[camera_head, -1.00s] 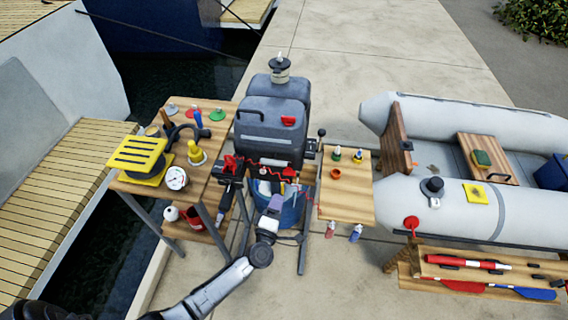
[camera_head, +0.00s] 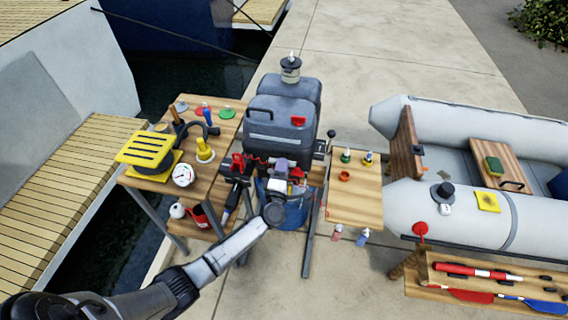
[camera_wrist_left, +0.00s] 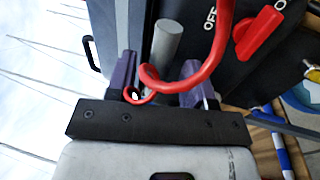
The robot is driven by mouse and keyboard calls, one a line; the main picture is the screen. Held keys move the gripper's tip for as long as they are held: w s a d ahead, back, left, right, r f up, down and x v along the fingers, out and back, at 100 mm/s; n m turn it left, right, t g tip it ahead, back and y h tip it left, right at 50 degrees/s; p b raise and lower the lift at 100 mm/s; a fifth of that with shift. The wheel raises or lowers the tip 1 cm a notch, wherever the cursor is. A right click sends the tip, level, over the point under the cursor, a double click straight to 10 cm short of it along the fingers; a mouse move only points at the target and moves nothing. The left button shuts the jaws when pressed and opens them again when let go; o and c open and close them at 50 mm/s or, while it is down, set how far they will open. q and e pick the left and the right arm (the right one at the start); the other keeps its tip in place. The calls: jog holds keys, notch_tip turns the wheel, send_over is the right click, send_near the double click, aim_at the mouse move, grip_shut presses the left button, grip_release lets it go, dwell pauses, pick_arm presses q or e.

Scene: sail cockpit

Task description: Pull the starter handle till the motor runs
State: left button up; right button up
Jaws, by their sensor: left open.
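The outboard motor (camera_head: 268,132), dark grey-blue, stands upright at the centre of the head view. My left gripper (camera_head: 285,172) is at the lower front of its cowl, with the jaws apart. In the left wrist view, the purple fingers of this gripper (camera_wrist_left: 160,78) stand either side of a grey cylinder (camera_wrist_left: 167,42). I cannot tell whether this is the starter handle, or whether they touch it. A thick red cord (camera_wrist_left: 207,68) loops across the jaws. A red switch (camera_wrist_left: 260,30) sits by OFF lettering. My right gripper is out of view.
A wooden table (camera_head: 226,140) with a yellow slatted item (camera_head: 146,148) and tools stands left of the motor. A small wooden table (camera_head: 354,200) with small bottles is on the right. The grey inflatable boat (camera_head: 470,217) lies beyond it. A blue bucket (camera_head: 296,214) is under the motor.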

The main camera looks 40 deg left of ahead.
pick_arm(q)
jog(key=shift+x, duration=1.15)
jog(key=shift+c, duration=0.3)
grip_shut()
